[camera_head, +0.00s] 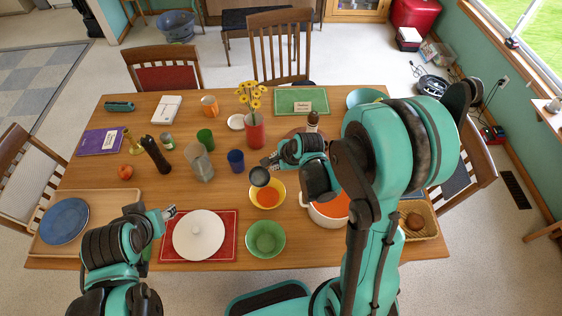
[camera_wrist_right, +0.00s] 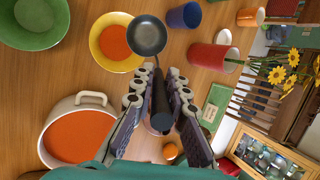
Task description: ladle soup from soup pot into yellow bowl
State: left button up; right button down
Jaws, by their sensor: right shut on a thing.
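My right gripper (camera_head: 272,161) is shut on the dark handle of a ladle. The ladle's round grey bowl (camera_head: 259,177) is above the far left edge of the yellow bowl (camera_head: 279,188). In the right wrist view the ladle bowl (camera_wrist_right: 147,35) overlaps the yellow bowl (camera_wrist_right: 97,47), and no orange shows on it. The yellow bowl holds orange soup (camera_wrist_right: 115,42). The white soup pot (camera_head: 318,218) stands to the right, partly hidden by my right arm, with orange soup inside (camera_wrist_right: 80,137). My left gripper (camera_head: 170,212) is beside the white lid (camera_head: 198,235); its finger gap is unclear.
A green bowl (camera_head: 265,239) stands just in front of the yellow bowl. A blue cup (camera_head: 236,160), a glass pitcher (camera_head: 199,163) and a red vase of yellow flowers (camera_head: 254,133) stand behind it. The lid lies on a red mat (camera_head: 228,254). A bread basket (camera_head: 428,220) is at right.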

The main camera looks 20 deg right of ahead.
jog(key=w+a+g+h+p, duration=0.2)
jog(key=w+a+g, duration=0.25)
jog(key=w, duration=0.25)
jog(key=shift+s+d+r+p, duration=0.15)
jog(key=shift+r+p, duration=0.45)
jog(key=shift+r, duration=0.65)
jog(key=shift+d+r+p, duration=0.2)
jog(key=shift+r+p, duration=0.35)
jog(key=shift+r, duration=0.65)
